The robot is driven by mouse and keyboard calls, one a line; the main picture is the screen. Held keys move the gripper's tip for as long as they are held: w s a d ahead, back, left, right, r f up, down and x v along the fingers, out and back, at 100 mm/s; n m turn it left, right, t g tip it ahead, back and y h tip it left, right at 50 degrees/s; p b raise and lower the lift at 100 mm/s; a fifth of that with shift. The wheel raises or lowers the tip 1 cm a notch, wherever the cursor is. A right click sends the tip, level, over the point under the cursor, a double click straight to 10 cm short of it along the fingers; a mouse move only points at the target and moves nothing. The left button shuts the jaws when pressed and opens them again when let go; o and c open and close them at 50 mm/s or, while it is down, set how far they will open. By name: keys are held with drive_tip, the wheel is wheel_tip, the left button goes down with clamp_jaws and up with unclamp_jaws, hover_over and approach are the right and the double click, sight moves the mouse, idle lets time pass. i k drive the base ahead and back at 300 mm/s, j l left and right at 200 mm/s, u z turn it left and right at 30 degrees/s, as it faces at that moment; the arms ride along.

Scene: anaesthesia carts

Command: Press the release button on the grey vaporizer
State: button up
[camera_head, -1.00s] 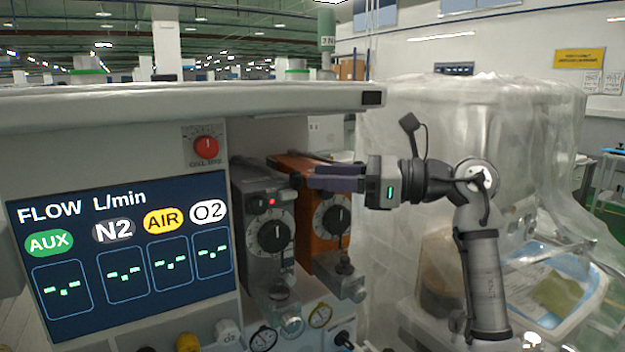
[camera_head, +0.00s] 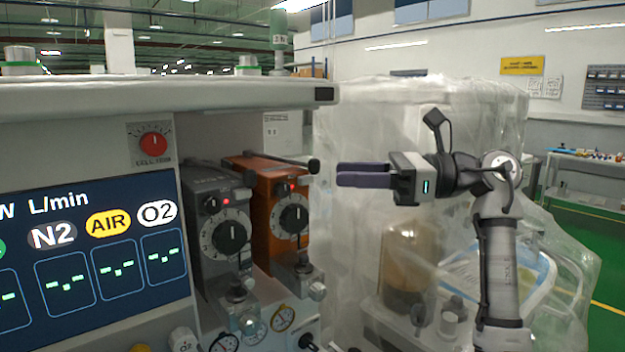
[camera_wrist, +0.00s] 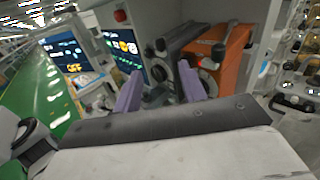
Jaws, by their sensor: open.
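The grey vaporizer (camera_head: 198,226) is on the machine's front, left of the orange vaporizer (camera_head: 266,215). It has a large black dial (camera_head: 229,237) and a small bright red spot at its upper front; I cannot tell for sure whether that is the release button. My gripper (camera_head: 340,174) is right of both vaporizers, touching neither, with its purple fingers pointing left. In the wrist view the open, empty fingers (camera_wrist: 160,90) stand wide apart, with the dark grey vaporizer (camera_wrist: 180,40) beyond them and the orange one (camera_wrist: 236,55) to the right.
A flow screen (camera_head: 90,260) and a red knob (camera_head: 153,145) are left of the vaporizers. The machine's top shelf (camera_head: 170,105) overhangs them. Gauges and fittings sit below. A plastic-wrapped machine (camera_head: 420,110) stands behind my arm. Green floor (camera_head: 595,250) is open at the far right.

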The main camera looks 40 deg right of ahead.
sight(240, 193)
drive_tip(key=k, duration=1)
